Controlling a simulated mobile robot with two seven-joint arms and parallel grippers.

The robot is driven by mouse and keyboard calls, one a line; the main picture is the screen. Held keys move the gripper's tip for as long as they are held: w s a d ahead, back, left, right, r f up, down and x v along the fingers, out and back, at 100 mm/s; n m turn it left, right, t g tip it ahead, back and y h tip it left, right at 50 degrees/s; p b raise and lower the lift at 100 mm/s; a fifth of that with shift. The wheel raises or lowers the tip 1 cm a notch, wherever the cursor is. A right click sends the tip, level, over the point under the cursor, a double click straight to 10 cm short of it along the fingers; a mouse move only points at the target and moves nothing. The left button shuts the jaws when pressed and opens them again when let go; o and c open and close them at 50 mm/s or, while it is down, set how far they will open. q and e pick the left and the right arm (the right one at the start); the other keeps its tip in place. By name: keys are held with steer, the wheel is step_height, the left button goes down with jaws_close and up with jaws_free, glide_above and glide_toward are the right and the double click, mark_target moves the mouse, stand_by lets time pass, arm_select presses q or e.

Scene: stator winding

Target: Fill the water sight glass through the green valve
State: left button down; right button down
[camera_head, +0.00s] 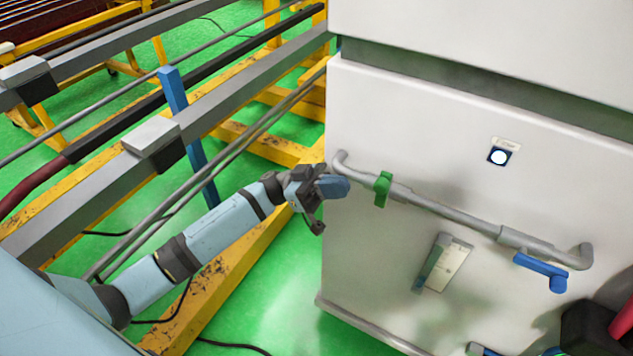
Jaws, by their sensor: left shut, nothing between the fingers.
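The green valve (382,190) sits on the left part of a grey pipe (455,215) that runs across the front of a white cabinet. Its handle stands roughly upright, across the pipe. A narrow sight glass (434,262) on a pale plate is mounted on the cabinet below the pipe. Its water level is too small to make out. My left gripper (326,188) is at the cabinet's left edge, just left of the green valve and apart from it. It is shut and empty. My right gripper is not in view.
A blue valve handle (541,270) hangs at the pipe's right end. Yellow frames (262,150) and grey rails stand left, beside my arm. Black cables lie on the green floor (275,308).

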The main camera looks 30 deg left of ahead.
mark_target(375, 186)
arm_select(q)
steer(key=x, duration=0.4)
steer(key=shift+d+r+p, duration=0.1)
steer(key=shift+r+p, duration=0.05)
steer(key=shift+p, duration=0.2)
steer(key=shift+d+r, duration=0.15)
steer(key=shift+d, duration=0.3)
steer(key=shift+w, duration=0.1)
